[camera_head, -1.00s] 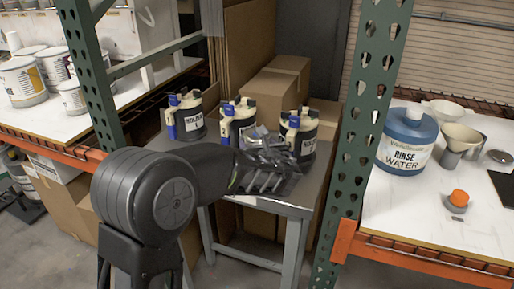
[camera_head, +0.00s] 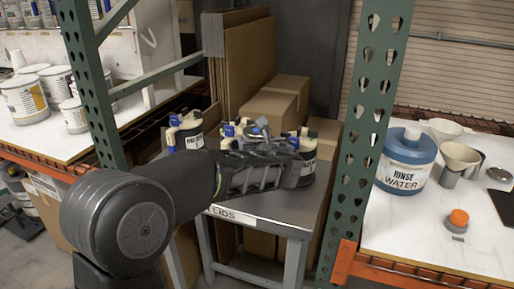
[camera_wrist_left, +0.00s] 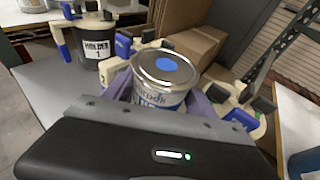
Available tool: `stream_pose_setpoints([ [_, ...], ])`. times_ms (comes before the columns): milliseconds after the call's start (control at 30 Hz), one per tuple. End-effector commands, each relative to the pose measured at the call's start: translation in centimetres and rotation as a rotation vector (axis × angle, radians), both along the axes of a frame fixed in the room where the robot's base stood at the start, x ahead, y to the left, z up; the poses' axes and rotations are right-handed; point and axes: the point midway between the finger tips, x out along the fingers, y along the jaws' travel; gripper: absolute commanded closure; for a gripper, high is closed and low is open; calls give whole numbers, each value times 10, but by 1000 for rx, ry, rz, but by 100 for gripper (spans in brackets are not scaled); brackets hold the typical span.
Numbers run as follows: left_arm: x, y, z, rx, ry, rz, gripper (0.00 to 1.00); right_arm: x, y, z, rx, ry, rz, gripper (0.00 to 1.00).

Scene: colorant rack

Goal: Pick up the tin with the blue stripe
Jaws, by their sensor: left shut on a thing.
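A metal tin (camera_wrist_left: 163,84) with a blue round mark on its silver lid stands between my left gripper's fingers in the left wrist view. Its side shows a pale label with some blue; the gripper hides the lower part. My left gripper (camera_wrist_left: 166,104) is shut on this tin. In the head view, my left gripper (camera_head: 280,160) is over the small metal table at the middle holder, and hides most of it. I cannot tell whether the tin is clear of the holder. My right gripper is not in view.
The left holder (camera_head: 185,135) and right holder (camera_head: 308,158) stand close on both sides on the metal table (camera_head: 290,208). Cardboard boxes (camera_head: 275,100) are behind. A green rack post (camera_head: 362,130) and a rinse water jug (camera_head: 406,160) are at the right.

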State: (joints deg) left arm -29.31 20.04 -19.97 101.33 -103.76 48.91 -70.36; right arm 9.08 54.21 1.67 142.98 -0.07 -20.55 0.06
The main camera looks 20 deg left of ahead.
Motion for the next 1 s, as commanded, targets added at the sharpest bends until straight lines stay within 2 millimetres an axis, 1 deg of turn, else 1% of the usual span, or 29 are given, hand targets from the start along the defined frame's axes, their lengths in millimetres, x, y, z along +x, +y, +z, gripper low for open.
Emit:
stream_pose_setpoints([
  [100, 0, 0, 6, -1, -2, 1, 100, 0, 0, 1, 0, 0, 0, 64],
  [300, 0, 0, 9, 0, -1, 0, 100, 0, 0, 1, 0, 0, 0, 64],
  [1000, 0, 0, 9, 0, -1, 0, 100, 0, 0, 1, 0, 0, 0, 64],
])
